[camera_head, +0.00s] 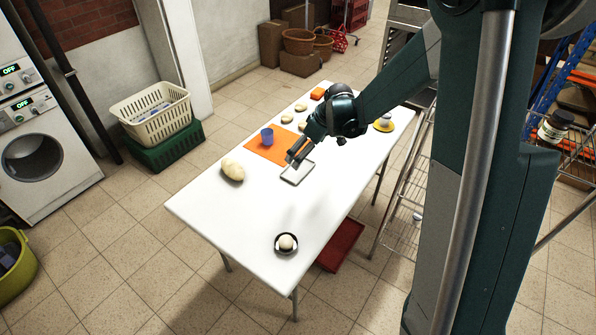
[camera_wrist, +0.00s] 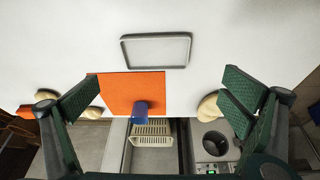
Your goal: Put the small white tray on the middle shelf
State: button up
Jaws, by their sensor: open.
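The small white tray (camera_head: 297,172) lies flat and empty on the white table, beside the orange mat's near edge. In the wrist view the tray (camera_wrist: 156,52) is a thin-rimmed rectangle above the mat. My gripper (camera_head: 298,154) is just above the table at the tray's far side. In the wrist view its two green pads (camera_wrist: 162,94) are wide apart with nothing between them. A wire shelf rack (camera_head: 402,207) stands right of the table, partly hidden by my arm. I cannot tell which shelf is the middle one.
On the table (camera_head: 225,205) are an orange mat (camera_head: 262,149) with a blue cup (camera_head: 267,136), a large bread-like lump (camera_head: 233,171), several smaller ones, and a dark bowl (camera_head: 279,246) with a round item. A blue rack (camera_head: 547,95) holds a jar (camera_head: 555,127). The table's near middle is clear.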

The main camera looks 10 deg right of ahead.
send_over(302, 172)
jog(key=s, duration=0.1)
jog(key=shift+n, duration=0.4)
jog(key=f, duration=0.4)
jog(key=shift+d+f, duration=0.15)
jog(key=shift+d, duration=0.25)
jog(key=shift+f, duration=0.1)
jog(key=shift+b+x, duration=0.3)
jog(key=shift+x, duration=0.9)
jog(key=shift+a, duration=0.1)
jog(key=shift+b+x, duration=0.8)
jog(key=shift+x, duration=1.8)
jog(key=shift+a, duration=0.1)
jog(key=shift+f+b, duration=0.2)
jog(key=shift+b, duration=0.1)
jog(key=shift+c, duration=0.2)
jog(key=c, duration=1)
